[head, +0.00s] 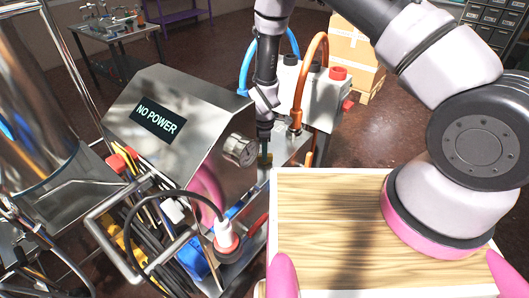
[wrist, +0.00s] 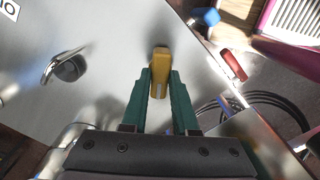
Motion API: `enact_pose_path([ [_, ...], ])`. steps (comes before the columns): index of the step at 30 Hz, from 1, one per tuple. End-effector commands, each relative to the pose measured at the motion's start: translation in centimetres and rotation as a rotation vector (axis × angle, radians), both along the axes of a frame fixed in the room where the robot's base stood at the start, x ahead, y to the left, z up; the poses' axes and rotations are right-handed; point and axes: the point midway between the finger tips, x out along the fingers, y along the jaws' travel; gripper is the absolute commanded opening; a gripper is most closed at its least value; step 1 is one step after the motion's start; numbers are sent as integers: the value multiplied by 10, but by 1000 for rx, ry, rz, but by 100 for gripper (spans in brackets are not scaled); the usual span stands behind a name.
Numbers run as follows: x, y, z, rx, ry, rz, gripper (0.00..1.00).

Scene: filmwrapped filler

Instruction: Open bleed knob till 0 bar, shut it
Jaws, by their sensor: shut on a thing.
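The bleed knob appears in the wrist view as a brass-yellow knob (wrist: 160,62) on a shiny metal surface. My gripper (wrist: 161,74) has its two green fingers shut on it, one on each side. In the head view my gripper (head: 265,152) points down beside the metal cabinet, and the knob is too small to make out there. The round pressure gauge (head: 240,150) is on the cabinet, just left of my gripper. Its dial is too small to read. In the wrist view the gauge (wrist: 66,66) shows edge-on, its face hidden.
The steel cabinet (head: 160,90) has a "NO POWER" display. Orange and blue hoses (head: 305,80) rise close to my gripper by a grey box with a red cap (head: 338,73). A red handle (wrist: 233,64) is right of the knob. A wooden board (head: 325,215) is in front.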

Motion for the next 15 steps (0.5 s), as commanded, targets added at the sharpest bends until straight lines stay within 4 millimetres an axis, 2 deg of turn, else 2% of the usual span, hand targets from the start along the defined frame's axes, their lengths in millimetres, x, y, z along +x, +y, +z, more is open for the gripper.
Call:
enact_pose_path([
  [15, 0, 0, 0, 0, -1, -452, 0],
])
